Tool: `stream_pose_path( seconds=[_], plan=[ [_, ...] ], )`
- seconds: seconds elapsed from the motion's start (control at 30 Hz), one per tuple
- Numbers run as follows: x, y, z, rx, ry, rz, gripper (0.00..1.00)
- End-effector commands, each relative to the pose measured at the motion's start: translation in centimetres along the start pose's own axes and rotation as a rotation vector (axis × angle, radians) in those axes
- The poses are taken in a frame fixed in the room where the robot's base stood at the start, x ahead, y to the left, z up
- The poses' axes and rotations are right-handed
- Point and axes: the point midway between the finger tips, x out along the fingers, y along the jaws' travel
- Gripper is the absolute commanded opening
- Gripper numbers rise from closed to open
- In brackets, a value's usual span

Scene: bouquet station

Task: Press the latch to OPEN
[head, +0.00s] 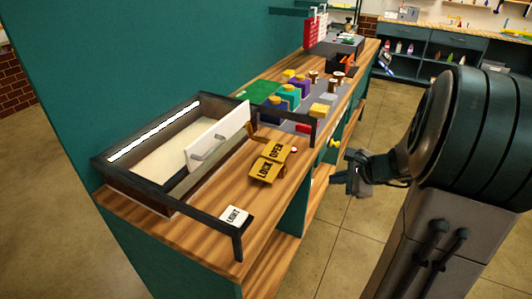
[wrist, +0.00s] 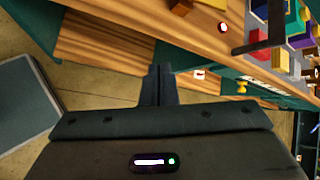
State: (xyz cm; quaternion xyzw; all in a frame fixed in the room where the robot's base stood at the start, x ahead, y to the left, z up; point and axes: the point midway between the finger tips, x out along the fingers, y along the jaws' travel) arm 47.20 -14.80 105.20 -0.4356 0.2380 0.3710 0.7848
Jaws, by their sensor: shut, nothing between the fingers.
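The latch plate (head: 270,163) is yellow, with LOCK on its near left half and OPEN on its far right half. It lies on the wooden counter in front of a framed box (head: 150,195) with a white handled panel (head: 217,138). I cannot tell which side the latch is set to. My gripper (head: 352,182) is off the counter's front side, right of the latch and apart from it. In the wrist view my gripper (wrist: 158,82) has its fingers together with nothing between them. The latch's lettering is not seen in that view.
A small red-and-white knob (head: 293,149) sits beside the latch, and a LIGHT label (head: 235,216) is nearer. Coloured blocks (head: 287,95) and several jars stand farther along. The tiled floor right of the counter is open.

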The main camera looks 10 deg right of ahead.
Motion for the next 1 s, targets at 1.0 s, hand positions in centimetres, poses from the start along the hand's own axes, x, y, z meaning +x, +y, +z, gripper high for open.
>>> stream_pose_path(
  seconds=[1.0],
  plan=[
    [-8.9, 17.3, 14.2, -1.808, 0.073, 0.660, 0.00]
  ],
)
